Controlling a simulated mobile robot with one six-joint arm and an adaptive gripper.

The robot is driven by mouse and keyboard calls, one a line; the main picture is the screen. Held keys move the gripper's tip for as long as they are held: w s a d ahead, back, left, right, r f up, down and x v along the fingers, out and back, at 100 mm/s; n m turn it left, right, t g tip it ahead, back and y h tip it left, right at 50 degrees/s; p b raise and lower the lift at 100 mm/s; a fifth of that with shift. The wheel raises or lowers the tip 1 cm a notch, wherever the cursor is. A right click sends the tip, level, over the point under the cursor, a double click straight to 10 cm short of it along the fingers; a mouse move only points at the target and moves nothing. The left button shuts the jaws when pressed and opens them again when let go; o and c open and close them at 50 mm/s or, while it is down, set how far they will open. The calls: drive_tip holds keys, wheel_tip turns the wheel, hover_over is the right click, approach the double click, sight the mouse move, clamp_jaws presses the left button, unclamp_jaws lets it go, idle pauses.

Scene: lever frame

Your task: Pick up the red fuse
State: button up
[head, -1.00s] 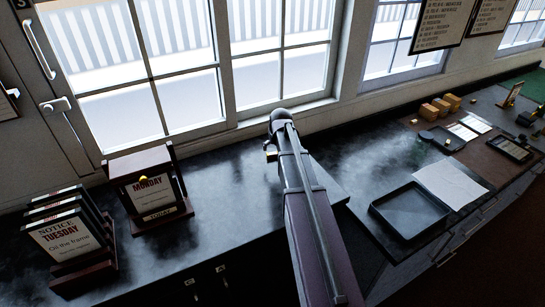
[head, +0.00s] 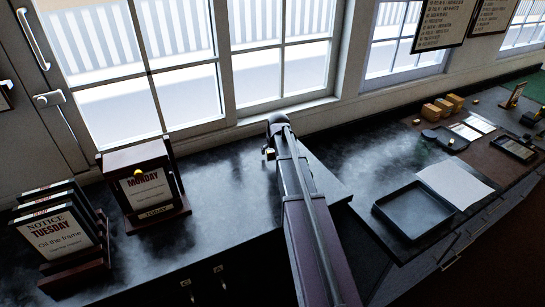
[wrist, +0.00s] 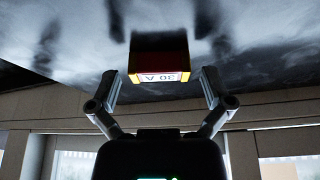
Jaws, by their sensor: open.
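The red fuse (wrist: 159,58) shows in the wrist view as a dark red block with a pale end label reading "30 A", upside down in the picture. It is on or against the dark, glossy counter surface. My gripper (wrist: 158,80) is open, with one finger on each side of the fuse and a gap on both sides. Neither finger appears to touch it.
A MONDAY notice stand (head: 150,190) and a TUESDAY notice rack (head: 58,238) are on the counter to the left. An empty black tray (head: 413,211), a white sheet (head: 455,185) and several yellow blocks (head: 443,107) are to the right. Windows run behind.

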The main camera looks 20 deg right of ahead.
sight(273, 151)
idle(0.5)
drive_tip(key=c, duration=0.8)
drive_tip(key=shift+r, duration=0.25)
wheel_tip(273, 151, up, 10)
drive_tip(key=p, duration=1)
drive_tip(key=shift+f, duration=0.2)
